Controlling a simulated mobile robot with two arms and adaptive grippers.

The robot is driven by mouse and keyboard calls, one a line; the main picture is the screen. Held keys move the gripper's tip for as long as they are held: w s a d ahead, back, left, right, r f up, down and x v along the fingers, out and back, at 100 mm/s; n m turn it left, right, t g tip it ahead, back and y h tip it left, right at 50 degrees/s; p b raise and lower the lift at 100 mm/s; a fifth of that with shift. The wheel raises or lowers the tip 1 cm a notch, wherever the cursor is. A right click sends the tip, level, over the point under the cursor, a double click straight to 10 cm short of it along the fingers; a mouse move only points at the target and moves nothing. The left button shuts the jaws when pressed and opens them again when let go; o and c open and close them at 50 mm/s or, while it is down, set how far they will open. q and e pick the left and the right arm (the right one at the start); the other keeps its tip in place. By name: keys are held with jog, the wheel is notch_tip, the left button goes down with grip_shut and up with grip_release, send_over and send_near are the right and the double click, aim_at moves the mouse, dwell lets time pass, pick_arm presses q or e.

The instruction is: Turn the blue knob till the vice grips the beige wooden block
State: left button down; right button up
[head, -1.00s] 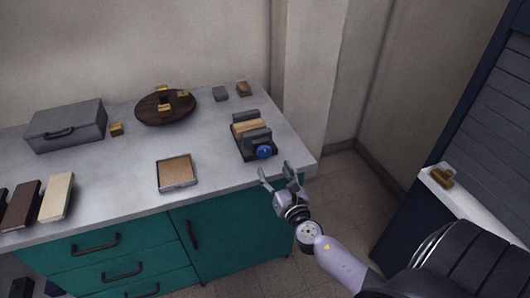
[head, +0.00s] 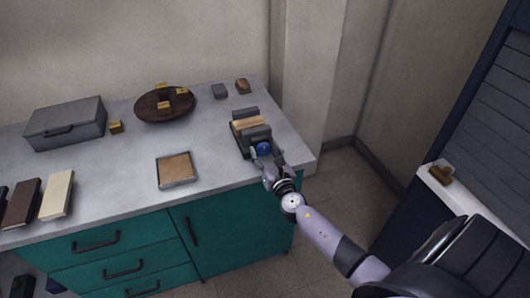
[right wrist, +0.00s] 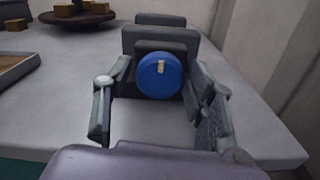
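The vice (head: 242,141) stands near the right end of the grey worktop, with dark grey jaws. The beige wooden block (head: 249,124) sits between its jaws; whether both jaws touch it I cannot tell. The blue knob (head: 264,148) is on the vice's near face. In the right wrist view the knob (right wrist: 159,76) is round with a small pale mark near its top. My right gripper (head: 265,161) is at the knob, its fingers open on either side of it, with gaps visible in the right wrist view. My left gripper is not in view.
A shallow tray (head: 161,184) with a brown inside lies left of the vice. A round dark board (head: 150,107) with small yellowish blocks, a grey case (head: 66,122) and two small blocks are farther back. The worktop between tray and vice is clear.

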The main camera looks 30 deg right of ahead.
jog(key=c, duration=0.9)
jog(key=shift+o, duration=0.2)
jog(key=shift+m, duration=0.4)
jog(key=shift+f+m+b, duration=0.1)
jog(key=shift+m+b, duration=0.45)
jog(key=shift+m, duration=0.05)
jog(key=m+b, duration=0.1)
jog(key=m, duration=0.2)
jog(key=shift+m, duration=0.3)
jog(key=m+b, duration=0.1)
jog(key=m, duration=0.4)
jog(key=shift+b, duration=0.4)
jog(key=shift+m, duration=2.7)
